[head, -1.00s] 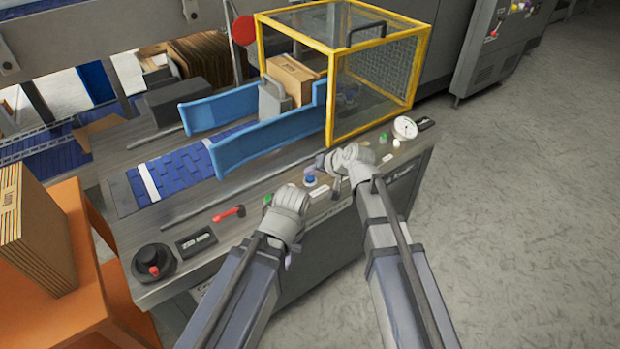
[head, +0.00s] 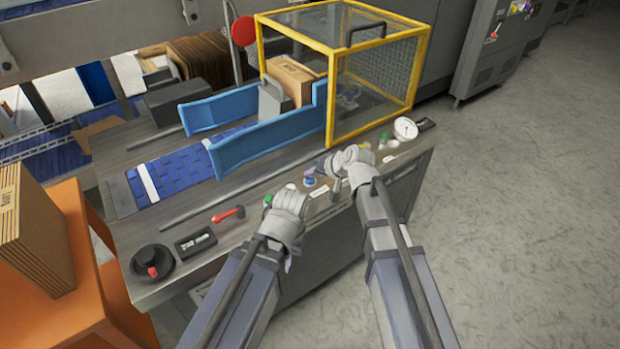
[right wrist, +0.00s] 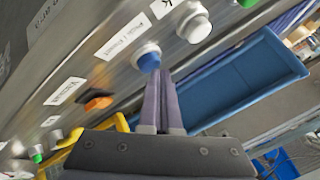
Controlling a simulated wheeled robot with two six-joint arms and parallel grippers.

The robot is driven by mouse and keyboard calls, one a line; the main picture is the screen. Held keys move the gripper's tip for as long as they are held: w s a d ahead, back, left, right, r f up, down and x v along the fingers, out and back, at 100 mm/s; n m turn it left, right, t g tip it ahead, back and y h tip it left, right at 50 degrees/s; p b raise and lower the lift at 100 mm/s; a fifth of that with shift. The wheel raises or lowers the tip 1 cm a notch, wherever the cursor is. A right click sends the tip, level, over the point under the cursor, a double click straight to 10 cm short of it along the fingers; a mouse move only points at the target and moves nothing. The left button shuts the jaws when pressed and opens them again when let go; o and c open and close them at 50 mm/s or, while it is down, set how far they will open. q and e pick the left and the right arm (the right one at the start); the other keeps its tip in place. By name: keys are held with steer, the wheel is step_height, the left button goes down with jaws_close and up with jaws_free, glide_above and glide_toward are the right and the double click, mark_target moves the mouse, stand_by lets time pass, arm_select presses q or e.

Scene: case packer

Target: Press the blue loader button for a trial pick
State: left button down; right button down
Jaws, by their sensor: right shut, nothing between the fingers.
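The blue button (head: 310,182) sits in a pale collar on the front strip of the machine's deck. In the right wrist view the blue button (right wrist: 149,62) is just beyond my right fingertips. My right gripper (head: 311,172) is shut and empty, with its lilac fingers (right wrist: 157,82) together. The tips are at the button's edge; I cannot tell whether they touch it or whether it is pushed in. My left gripper (head: 288,204) is over the deck's front edge, left of the button; its fingers are mostly hidden.
A white-grey button (right wrist: 194,24) and an orange switch (right wrist: 98,103) flank the blue one. A red lever (head: 229,214), a black-based red knob (head: 152,268) and a dial (head: 405,128) are along the strip. A yellow-framed guard (head: 380,90) and blue rails (head: 265,142) stand behind.

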mark_target(312, 181)
steer(key=shift+f, duration=0.15)
stand_by(0.4)
steer(key=shift+r+p, duration=0.8)
steer(key=shift+r, duration=0.2)
step_height(312, 181, up, 5)
steer(key=p, duration=0.5)
